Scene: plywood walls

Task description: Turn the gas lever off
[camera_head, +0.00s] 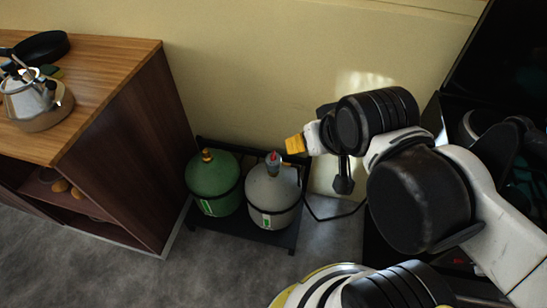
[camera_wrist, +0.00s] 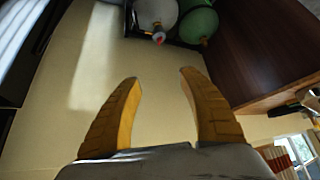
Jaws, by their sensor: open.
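The gas lever, a small red part (camera_head: 273,157), sits on top of the grey gas cylinder (camera_head: 272,190). In the wrist view the red lever (camera_wrist: 158,37) shows near the top, with the grey cylinder (camera_wrist: 155,12) around it. My gripper (camera_head: 295,144) is up and to the right of the lever in the head view, apart from it. In the wrist view my gripper (camera_wrist: 160,77) has its two yellow fingers wide apart with nothing between them. The lever's exact turn angle is too small to tell.
A green cylinder (camera_head: 213,185) with a brass top stands left of the grey one, both on a black rack (camera_head: 255,231). A wooden cabinet (camera_head: 118,75) with a kettle (camera_head: 27,98) and a black pan (camera_head: 42,47) stands left. The yellow wall (camera_head: 240,70) is close behind.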

